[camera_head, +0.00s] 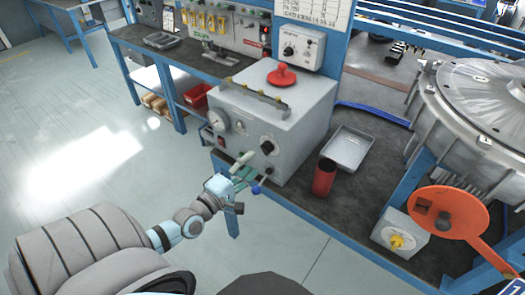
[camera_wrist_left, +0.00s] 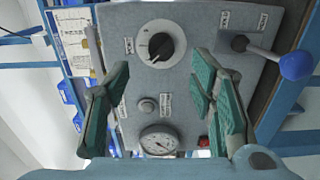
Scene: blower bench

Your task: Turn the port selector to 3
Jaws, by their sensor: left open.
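A grey box (camera_head: 277,120) stands on the bench, with a black knob (camera_head: 267,147) on its front. In the left wrist view the black knob (camera_wrist_left: 160,46) sits on a white round dial with marks around it; its labels are too small to read. The knob's white pointer line points roughly left-down in that view, but I cannot tell the number. My left gripper (camera_head: 243,172) is open and empty in front of the box. In the left wrist view its green-padded fingers (camera_wrist_left: 160,80) stand apart, with the knob beyond their tips. My right gripper is not in view.
A lever with a blue ball (camera_wrist_left: 296,65) sticks out beside the knob. A gauge (camera_wrist_left: 158,141) and a push button (camera_wrist_left: 147,106) share the panel. A red cylinder (camera_head: 323,177) and a metal tray (camera_head: 348,147) stand right of the box. A yellow knob (camera_head: 397,241) sits farther right.

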